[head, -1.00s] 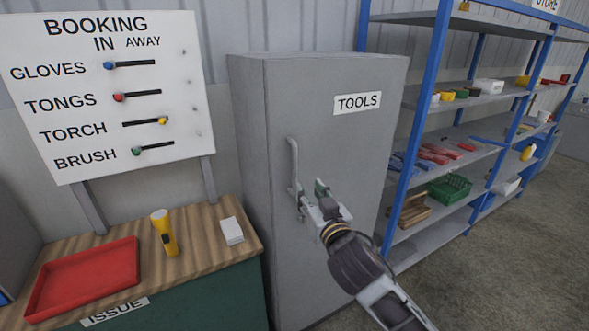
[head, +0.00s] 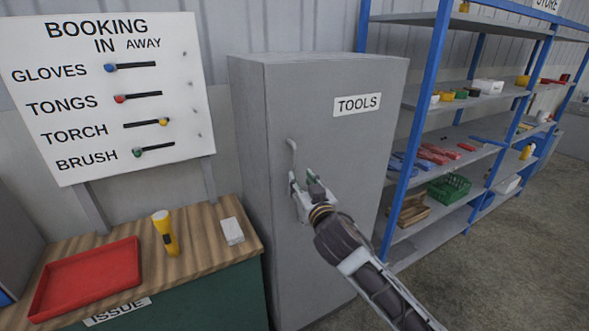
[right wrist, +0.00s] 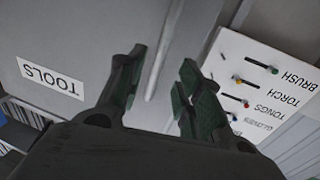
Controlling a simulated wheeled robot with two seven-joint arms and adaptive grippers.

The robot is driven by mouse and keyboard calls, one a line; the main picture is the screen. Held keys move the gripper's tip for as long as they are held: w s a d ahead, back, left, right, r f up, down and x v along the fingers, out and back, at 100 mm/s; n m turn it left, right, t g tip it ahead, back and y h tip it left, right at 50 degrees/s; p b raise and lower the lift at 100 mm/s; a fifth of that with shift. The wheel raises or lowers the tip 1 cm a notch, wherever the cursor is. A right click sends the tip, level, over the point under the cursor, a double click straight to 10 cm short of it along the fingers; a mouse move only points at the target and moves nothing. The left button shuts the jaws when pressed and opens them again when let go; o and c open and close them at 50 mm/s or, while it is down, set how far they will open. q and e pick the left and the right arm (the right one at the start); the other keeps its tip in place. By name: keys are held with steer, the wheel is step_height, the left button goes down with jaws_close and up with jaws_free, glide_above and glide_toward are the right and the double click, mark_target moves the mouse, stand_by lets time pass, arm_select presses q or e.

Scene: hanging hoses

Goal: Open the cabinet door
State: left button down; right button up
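The grey cabinet (head: 345,85) has a door (head: 345,150) with a TOOLS label, and the door looks shut. Its upright handle (head: 291,147) is near the door's left edge; only the upper end shows in the head view, as my gripper hides the rest. My right gripper (head: 301,178) is at the handle's middle, fingers apart. In the right wrist view the gripper (right wrist: 162,64) is open, with the handle (right wrist: 160,70) running between its fingers and a gap visible on each side. My left gripper is not in view.
A counter (head: 205,240) stands left of the cabinet with a red tray (head: 88,280), a yellow torch (head: 165,233) and a white box (head: 232,231). A booking board (head: 110,95) is behind it. Blue-framed shelves (head: 430,130) stand close on the right. Floor (head: 500,270) is clear at lower right.

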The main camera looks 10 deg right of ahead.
mark_target(295, 171)
steer(key=shift+w+a+p, duration=0.2)
steer(key=shift+w, duration=1)
steer(key=shift+w+a+p, duration=0.15)
steer(key=shift+w+p, duration=0.1)
steer(key=shift+w, duration=0.95)
steer(key=shift+w+a+p, duration=0.2)
steer(key=shift+w, duration=1)
jaws_close()
